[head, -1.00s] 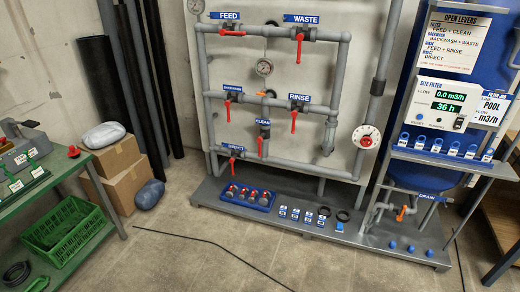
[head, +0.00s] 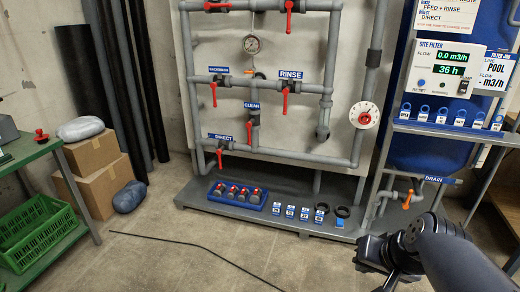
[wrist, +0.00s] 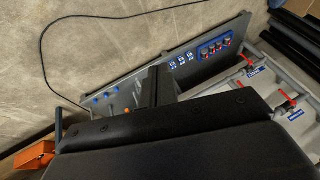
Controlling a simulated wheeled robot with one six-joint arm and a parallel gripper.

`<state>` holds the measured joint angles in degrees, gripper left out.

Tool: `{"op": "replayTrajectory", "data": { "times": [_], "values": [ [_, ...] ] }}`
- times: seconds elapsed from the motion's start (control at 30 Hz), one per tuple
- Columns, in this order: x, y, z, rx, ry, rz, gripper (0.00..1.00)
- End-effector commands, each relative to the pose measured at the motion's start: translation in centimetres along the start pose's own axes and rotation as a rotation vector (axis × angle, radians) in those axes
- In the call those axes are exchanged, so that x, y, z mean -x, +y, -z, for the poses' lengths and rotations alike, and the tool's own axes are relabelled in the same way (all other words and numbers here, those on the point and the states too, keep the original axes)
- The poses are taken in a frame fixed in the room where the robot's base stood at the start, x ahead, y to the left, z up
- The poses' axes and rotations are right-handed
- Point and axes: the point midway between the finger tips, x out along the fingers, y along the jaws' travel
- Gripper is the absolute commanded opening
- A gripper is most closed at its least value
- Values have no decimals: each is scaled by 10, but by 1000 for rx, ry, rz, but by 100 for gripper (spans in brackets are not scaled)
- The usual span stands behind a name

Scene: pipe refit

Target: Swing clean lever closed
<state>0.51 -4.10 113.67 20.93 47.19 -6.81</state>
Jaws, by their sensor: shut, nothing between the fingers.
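The clean lever (head: 249,133) is red and hangs straight down, in line with the vertical pipe, just under the CLEAN label (head: 252,106) in the head view. My gripper (head: 372,254) is at the lower right of the head view, well right of and nearer than the lever, not touching it. It is shut and empty, its fingertips hard to make out. In the wrist view a large dark part of my arm covers the lower middle. Red levers (wrist: 286,106) show at its right edge, but I cannot tell which is the clean one.
The direct lever (head: 219,156), backwash lever (head: 213,95) and rinse lever (head: 285,103) are close around it. A blue tray of red-topped valves (head: 237,192) sits on the grey skid below. An orange drain lever (head: 407,199) is near my arm. Open floor lies in front.

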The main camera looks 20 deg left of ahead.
Motion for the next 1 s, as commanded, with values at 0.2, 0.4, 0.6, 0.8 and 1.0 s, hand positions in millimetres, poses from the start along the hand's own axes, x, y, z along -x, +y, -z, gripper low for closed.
{"op": "replayTrajectory", "data": {
  "times": [0.2,0.4,0.6,0.8,1.0],
  "values": [
    [-78,6,7,-24,30,64,0],
    [-118,4,18,-41,53,110,0],
    [-132,3,25,-50,64,132,0],
    [-131,2,27,-51,66,134,0],
    [-131,2,26,-51,65,134,0]
  ]
}}
